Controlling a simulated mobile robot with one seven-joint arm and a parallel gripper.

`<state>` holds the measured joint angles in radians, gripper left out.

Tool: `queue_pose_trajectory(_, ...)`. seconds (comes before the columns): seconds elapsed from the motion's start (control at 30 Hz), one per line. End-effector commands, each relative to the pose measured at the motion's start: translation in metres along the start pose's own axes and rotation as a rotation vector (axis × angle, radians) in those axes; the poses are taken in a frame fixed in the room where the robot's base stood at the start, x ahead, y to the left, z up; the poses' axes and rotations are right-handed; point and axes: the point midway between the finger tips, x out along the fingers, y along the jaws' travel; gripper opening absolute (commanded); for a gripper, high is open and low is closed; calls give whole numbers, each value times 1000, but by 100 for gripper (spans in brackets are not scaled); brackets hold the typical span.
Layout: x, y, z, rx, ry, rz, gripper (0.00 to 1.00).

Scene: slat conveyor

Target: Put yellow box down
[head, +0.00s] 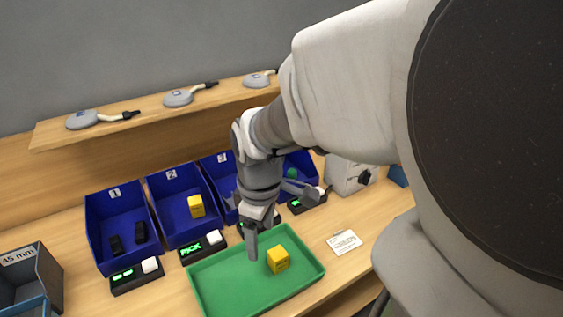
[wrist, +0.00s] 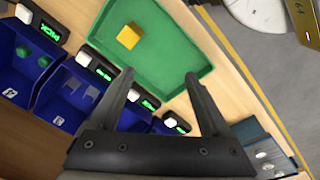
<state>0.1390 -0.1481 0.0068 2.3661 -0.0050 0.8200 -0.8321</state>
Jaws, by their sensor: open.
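A yellow box (head: 277,260) sits on the floor of the green tray (head: 222,291), toward its right side. The same yellow box (wrist: 129,36) shows in the wrist view, inside the green tray (wrist: 188,58). My gripper (head: 274,216) is open and empty, above the back part of the tray. In the wrist view, my gripper's two fingers (wrist: 161,76) are spread, with the box apart from them and beyond the left fingertip. Another yellow box (head: 196,206) lies in the blue bin marked 2 (head: 165,185).
The blue bin marked 1 (head: 97,212) holds black parts. A white card (head: 344,242) lies right of the tray. A wooden shelf (head: 155,118) runs behind.

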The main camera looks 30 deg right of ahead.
Motion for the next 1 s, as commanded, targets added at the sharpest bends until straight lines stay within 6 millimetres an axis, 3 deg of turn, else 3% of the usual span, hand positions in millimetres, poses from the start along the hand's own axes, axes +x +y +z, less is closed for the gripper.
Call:
queue_pose_trajectory(0.03, -64, -6, -6, 75, 152, 148, 82)
queue_pose_trajectory(0.2, -92, -37, 4, 380, 263, 159, 82)
queue_pose_trajectory(0.5, -109, -64, 18, 681, 376, 127, 82)
queue_pose_trajectory(0.87, -109, -65, 18, 700, 380, 120, 82)
queue_pose_trajectory(0.9, -109, -65, 18, 700, 380, 120, 80)
queue_pose_trajectory(1.0, -109, -65, 18, 699, 380, 120, 62)
